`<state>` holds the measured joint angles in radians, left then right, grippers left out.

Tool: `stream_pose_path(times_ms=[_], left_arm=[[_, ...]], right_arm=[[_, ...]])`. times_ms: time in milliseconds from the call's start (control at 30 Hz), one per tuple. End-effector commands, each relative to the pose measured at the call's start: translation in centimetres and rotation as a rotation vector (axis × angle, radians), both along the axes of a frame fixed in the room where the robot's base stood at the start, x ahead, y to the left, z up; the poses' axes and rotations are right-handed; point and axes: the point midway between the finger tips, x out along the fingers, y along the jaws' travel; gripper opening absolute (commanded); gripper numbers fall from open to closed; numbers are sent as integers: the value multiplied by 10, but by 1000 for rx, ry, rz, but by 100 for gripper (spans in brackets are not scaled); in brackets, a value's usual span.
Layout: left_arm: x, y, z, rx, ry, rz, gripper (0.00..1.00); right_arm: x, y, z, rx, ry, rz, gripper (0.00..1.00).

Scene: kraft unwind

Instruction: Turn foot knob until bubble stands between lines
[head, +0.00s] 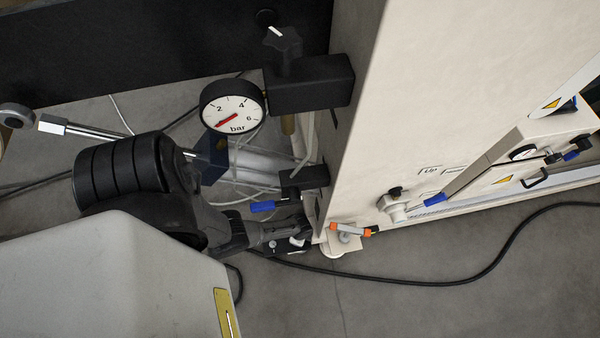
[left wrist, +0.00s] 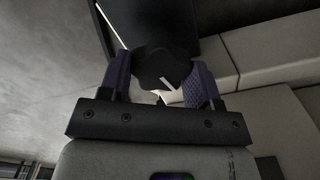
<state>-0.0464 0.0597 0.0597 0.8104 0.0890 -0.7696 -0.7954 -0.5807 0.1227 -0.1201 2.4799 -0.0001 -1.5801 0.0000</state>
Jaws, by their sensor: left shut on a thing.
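In the left wrist view a black lobed knob (left wrist: 160,66) with a white line mark sits between the two dark purple fingers of my left gripper (left wrist: 160,82). The gripper is shut on it. In the head view my left gripper (head: 298,238) reaches to the bottom corner of the cream machine, and the knob there cannot be made out. Beside it, a small grey bar with orange ends (head: 347,230), perhaps the level, sits low on the machine. Its bubble and lines are too small to read. My right gripper does not show.
A cream machine cabinet (head: 430,90) stands at the right. A pressure gauge (head: 233,106) and another black star knob (head: 283,39) are above my arm. A blue-handled valve (head: 262,206) is close to the gripper. A black cable (head: 430,283) crosses the grey floor.

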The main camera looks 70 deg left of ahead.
Motion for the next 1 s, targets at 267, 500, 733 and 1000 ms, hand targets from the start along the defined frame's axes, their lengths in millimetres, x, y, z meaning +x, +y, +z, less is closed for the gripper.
stream_pose_path(times_ms=[267,500,733,1000], left_arm=[[0,0,0,-1,-1,2,80],[0,0,0,0,0,2,83],[0,0,17,0,0,1,83],[0,0,65,1,-1,1,83]], right_arm=[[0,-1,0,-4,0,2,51],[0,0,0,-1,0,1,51],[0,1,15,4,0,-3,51],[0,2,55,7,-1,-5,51]])
